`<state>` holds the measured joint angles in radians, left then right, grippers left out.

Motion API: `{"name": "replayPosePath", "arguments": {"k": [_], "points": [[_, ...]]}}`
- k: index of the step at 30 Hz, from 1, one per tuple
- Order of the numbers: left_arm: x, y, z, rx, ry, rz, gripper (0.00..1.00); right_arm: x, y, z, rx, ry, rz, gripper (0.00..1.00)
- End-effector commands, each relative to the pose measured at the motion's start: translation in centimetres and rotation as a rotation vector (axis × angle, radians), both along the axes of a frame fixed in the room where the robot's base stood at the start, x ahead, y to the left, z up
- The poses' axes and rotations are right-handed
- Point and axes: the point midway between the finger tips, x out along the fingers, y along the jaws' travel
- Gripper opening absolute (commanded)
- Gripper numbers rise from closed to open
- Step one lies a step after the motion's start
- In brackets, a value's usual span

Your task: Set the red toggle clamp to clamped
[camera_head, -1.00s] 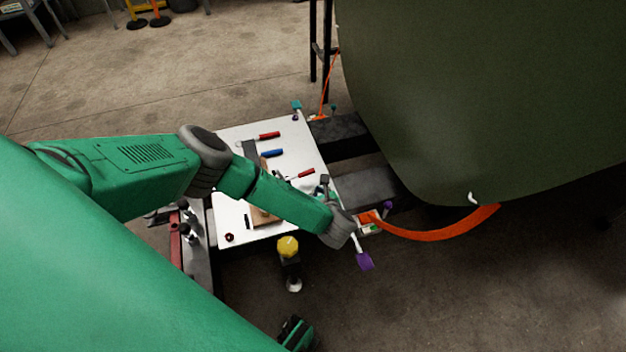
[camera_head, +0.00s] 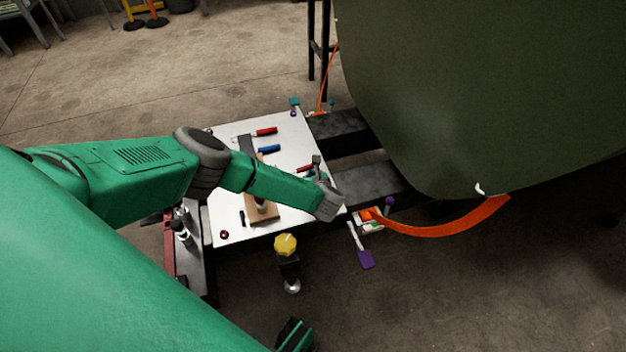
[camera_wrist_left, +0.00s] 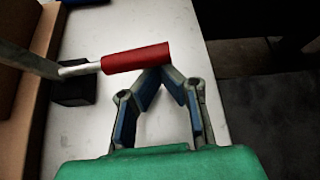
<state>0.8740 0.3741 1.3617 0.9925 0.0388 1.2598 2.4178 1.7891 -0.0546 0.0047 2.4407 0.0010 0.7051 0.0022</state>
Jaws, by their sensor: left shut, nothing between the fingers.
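The red toggle clamp shows in the left wrist view with a red handle (camera_wrist_left: 136,57), a metal lever and a dark base block. The handle lies roughly level across the picture, its free end pointing right. In the head view the handle (camera_head: 304,169) is partly hidden by my left arm, above the white table. My left gripper (camera_head: 316,162) is shut and empty. In the left wrist view its fingertips (camera_wrist_left: 164,70) meet just below the handle's free end, very close to it; whether they touch I cannot tell.
The white table (camera_head: 225,190) also bears another red-handled item (camera_head: 266,132), a blue-handled item (camera_head: 269,149) and a wooden block (camera_head: 265,213). A yellow knob (camera_head: 286,244) stands at its front edge. An orange strap (camera_head: 440,230) runs right to the large green fuselage panel (camera_head: 480,90).

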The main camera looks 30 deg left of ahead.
Motion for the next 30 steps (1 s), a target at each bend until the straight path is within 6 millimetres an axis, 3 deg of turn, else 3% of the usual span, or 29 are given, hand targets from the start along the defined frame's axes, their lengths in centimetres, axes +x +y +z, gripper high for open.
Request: {"name": "replayPosePath", "arguments": {"k": [30], "points": [[0.1,0.1,1.4,0.001,-0.002,0.001,0.00,0.0,0.0,0.8,0.000,0.000,0.000,0.43]]}}
